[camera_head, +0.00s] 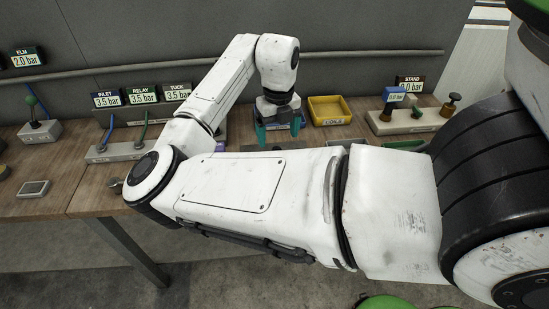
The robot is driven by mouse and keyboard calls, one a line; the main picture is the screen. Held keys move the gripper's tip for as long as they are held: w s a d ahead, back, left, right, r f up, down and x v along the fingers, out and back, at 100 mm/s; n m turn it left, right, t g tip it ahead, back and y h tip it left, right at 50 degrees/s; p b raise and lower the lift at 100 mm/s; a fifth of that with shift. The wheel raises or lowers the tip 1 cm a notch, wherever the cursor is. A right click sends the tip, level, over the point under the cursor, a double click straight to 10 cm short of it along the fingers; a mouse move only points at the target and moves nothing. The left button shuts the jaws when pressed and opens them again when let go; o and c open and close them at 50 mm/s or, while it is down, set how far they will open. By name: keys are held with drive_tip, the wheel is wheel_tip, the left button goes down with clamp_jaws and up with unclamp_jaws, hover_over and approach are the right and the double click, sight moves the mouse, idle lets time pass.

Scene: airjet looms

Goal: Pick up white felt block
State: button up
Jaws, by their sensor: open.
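I cannot make out the white felt block in this view; my white arm covers much of the workbench. My gripper (279,133) is open, with its teal fingers apart and pointing down over the back part of the bench. It is left of a yellow tray. Whether anything lies between or under the fingers is hidden or too small to tell.
The yellow tray (329,111) stands at the back of the wooden bench (82,198). A stand with knobs (408,121) is to the right. Gauge displays (142,98) and a lever box (39,131) are to the left. A grey wall with a pipe is behind.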

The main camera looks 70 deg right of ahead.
sight(277, 150)
wheel_tip(277, 150, down, 9)
drive_tip(key=shift+w+f, duration=0.1)
drive_tip(key=shift+w, duration=0.05)
idle(0.4)
drive_tip(key=shift+c, duration=0.3)
drive_tip(key=c, duration=1.1)
